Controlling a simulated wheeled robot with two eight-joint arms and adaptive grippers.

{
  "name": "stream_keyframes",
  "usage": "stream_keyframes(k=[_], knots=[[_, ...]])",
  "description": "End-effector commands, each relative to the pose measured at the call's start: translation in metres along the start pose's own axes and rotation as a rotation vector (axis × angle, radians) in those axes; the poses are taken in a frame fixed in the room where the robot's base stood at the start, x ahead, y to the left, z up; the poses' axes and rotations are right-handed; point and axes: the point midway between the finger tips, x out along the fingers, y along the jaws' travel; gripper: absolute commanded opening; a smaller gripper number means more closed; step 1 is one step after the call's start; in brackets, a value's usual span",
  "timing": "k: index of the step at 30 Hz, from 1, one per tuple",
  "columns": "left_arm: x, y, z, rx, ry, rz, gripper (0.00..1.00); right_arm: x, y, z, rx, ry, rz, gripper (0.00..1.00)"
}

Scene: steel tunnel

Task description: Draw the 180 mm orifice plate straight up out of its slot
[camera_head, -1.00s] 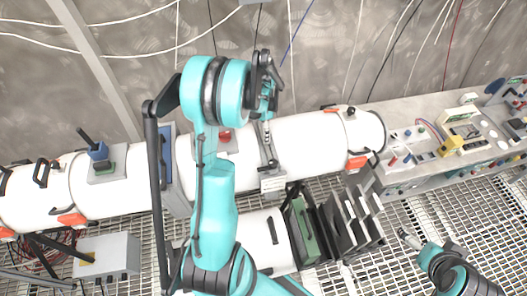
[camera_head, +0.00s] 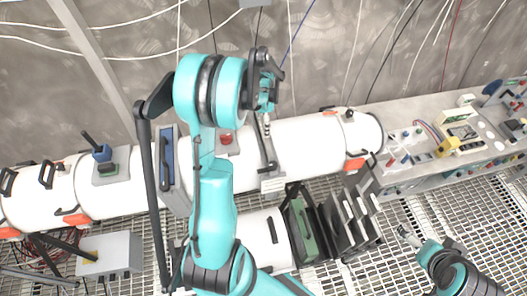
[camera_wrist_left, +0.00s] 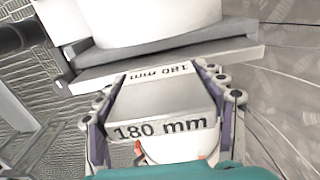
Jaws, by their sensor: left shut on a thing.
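In the left wrist view, a grey block (camera_wrist_left: 160,97) marked "180 mm" sits between the two fingers of my left gripper (camera_wrist_left: 162,115), which is shut on it. I take this to be the handle end of the orifice plate. A grey slab (camera_wrist_left: 170,62) and a white rounded body lie just beyond it. In the head view, my left gripper (camera_head: 266,118) points down over the white pipe, beside a grey flange slot (camera_head: 273,182). The arm and gripper hide most of the plate and its slot. My right gripper (camera_head: 405,232) is at lower right, clear of the pipe, its jaws too small to judge.
A rack of upright dark and green plates (camera_head: 350,222) stands in front of the pipe. A blue plate (camera_head: 167,158) sits in a flange left of my arm. A workbench (camera_head: 425,135) with instruments is at right. Grating floor lies in front.

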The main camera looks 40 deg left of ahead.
Motion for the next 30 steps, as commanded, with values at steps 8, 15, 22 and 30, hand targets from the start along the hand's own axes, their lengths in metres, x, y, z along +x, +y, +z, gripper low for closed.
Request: stream_keyframes(k=[8,15,22,30], knots=[[-0.018,0.000,0.000,0.000,0.000,0.000,0.34,-0.008,0.000,-0.006,0.000,0.000,0.000,1.00],[-0.017,0.000,0.000,0.000,0.000,0.000,0.34,-0.007,0.000,-0.005,0.000,0.000,0.000,1.00],[-0.024,0.000,0.000,0.000,0.000,0.000,0.34,-0.011,0.000,-0.008,0.000,0.000,0.000,1.00],[-0.043,0.000,0.000,0.000,0.000,0.000,0.34,-0.020,0.000,-0.014,0.000,0.000,0.000,1.00]])
